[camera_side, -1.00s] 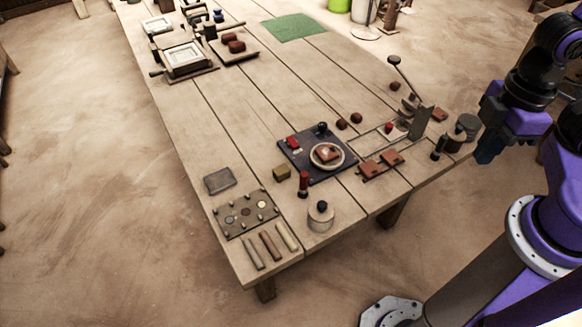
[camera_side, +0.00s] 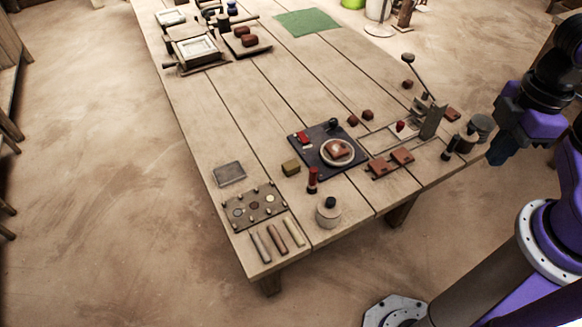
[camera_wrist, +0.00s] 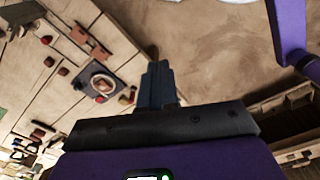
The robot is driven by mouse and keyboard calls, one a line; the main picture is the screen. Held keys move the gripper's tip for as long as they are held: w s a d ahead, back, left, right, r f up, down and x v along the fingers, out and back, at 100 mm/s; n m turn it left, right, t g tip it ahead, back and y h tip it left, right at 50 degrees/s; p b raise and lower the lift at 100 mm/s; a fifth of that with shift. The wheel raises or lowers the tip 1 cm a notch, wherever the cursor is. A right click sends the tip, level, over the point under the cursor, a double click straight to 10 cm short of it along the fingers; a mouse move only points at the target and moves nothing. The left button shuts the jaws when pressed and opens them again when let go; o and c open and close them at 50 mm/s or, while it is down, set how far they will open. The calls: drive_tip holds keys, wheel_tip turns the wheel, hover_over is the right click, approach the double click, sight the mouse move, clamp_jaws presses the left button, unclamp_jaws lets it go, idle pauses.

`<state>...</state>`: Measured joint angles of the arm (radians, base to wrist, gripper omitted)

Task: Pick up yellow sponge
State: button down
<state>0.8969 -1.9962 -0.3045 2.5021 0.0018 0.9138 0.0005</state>
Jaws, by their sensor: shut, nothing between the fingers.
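A small dull-yellow block (camera_side: 291,168), which looks like the yellow sponge, lies on the wooden table left of the dark board (camera_side: 322,160) in the side view. I cannot pick it out clearly in the wrist view. My gripper (camera_side: 498,156) is at the right, apart from the sponge, beyond the table's right edge. In the wrist view my gripper (camera_wrist: 157,66) has its dark fingers together, with nothing between them.
The dark board holds a round ring with a reddish-brown piece. A red-topped bottle (camera_side: 312,180), a pale round jar (camera_side: 328,212) and a pegged plate (camera_side: 253,205) stand around the sponge.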

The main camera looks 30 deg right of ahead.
drive_tip(key=c, duration=0.6)
unclamp_jaws()
drive_tip(key=shift+c, duration=0.2)
drive_tip(key=n, duration=0.6)
hover_over(291, 164)
drive_tip(key=f, duration=2.6)
drive_tip(key=shift+a+f, duration=0.2)
drive_tip(key=shift+a, duration=0.1)
drive_tip(key=shift+d+f, duration=0.15)
drive_tip(key=shift+f, duration=1.2)
drive_tip(key=shift+d+f, duration=0.1)
drive_tip(key=shift+f, duration=1.2)
